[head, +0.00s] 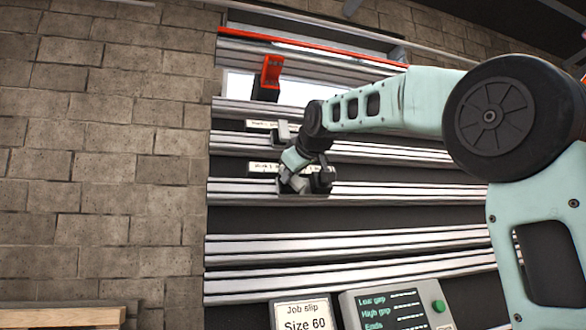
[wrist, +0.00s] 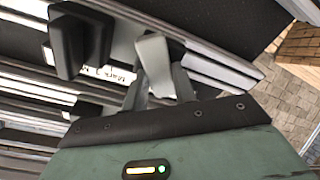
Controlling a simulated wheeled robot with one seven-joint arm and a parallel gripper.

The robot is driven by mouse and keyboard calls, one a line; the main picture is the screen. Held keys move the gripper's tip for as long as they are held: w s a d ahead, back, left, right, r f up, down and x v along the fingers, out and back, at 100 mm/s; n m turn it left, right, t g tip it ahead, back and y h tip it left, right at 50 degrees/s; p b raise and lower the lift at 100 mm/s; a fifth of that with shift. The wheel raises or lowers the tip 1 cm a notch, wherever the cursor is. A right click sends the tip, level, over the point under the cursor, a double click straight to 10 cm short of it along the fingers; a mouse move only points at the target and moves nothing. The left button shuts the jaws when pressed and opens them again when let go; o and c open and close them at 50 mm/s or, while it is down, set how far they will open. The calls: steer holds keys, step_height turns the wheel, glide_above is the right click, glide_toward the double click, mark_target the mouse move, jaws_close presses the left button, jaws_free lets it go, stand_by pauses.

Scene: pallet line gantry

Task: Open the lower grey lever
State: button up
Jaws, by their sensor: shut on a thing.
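The lower grey lever is mostly hidden by my gripper (head: 300,183) in the head view, at the right end of the lower label. In the wrist view a light grey lever (wrist: 154,58) stands between the two fingers of my gripper (wrist: 158,82), which are shut on it. Another grey lever (head: 283,131) sits higher on the frame, next to the upper label (head: 262,124). The lower label (head: 265,168) is partly covered, and its text is too small to read fully.
Silver rails (head: 400,190) run across the frame behind my gripper. A black block (wrist: 80,38) stands close to my gripper in the wrist view. A job slip (head: 303,315) and a control panel (head: 398,308) with a green button are below.

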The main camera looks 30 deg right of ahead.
steer(key=n+p, duration=0.1)
steer(key=n, duration=0.2)
steer(key=shift+n+y, duration=0.3)
steer(key=shift+n, duration=0.1)
steer(key=shift+a+n+p, duration=0.15)
steer(key=shift+n+p, duration=0.35)
steer(key=shift+n, duration=1.2)
steer(key=shift+o, duration=0.2)
steer(key=shift+f, duration=0.1)
steer(key=o, duration=1)
steer(key=shift+c, duration=0.2)
steer(key=shift+s, duration=0.1)
steer(key=b+v, duration=0.3)
steer(key=v, duration=1.4)
steer(key=shift+r, duration=0.25)
